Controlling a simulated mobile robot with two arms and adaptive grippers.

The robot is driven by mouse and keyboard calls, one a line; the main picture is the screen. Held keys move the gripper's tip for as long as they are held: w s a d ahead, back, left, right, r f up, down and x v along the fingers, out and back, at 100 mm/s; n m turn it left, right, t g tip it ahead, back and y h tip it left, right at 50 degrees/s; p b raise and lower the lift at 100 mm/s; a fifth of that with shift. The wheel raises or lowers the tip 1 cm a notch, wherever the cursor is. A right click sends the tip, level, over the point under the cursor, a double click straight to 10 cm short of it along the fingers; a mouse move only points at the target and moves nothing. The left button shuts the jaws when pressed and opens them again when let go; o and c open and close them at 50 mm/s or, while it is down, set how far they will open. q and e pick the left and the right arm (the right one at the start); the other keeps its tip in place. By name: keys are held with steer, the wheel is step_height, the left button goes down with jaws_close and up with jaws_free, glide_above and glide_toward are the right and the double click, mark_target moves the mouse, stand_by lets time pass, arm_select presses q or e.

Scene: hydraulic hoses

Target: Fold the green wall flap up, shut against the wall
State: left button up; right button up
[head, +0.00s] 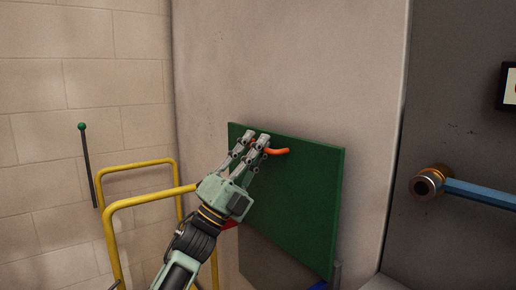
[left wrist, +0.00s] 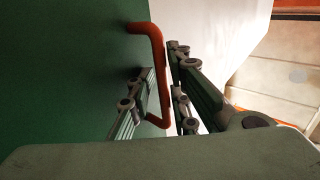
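The green wall flap (head: 305,205) is a flat panel that stands steeply in front of the pale wall panel. I cannot tell whether its back touches the wall. An orange bar handle (head: 278,151) sits near its upper edge. My left gripper (head: 255,139) is at this handle, with its fingers on either side of the bar. In the left wrist view the orange handle (left wrist: 159,60) runs between the fingers, which appear closed on it, beside the green flap face (left wrist: 60,70). My right gripper is in neither view.
Yellow rails (head: 140,165) stand left of the flap, close to my left arm. A green-knobbed lever (head: 86,165) is by the block wall. A blue bar with a round brass-coloured end (head: 430,183) juts in at the right. A dark shadowed area lies below the flap.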

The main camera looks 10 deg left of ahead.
arm_select(q)
steer(key=v, duration=1.1)
steer(key=shift+s+a+f, duration=0.15)
steer(key=shift+a+f, duration=0.05)
steer(key=shift+f, duration=0.1)
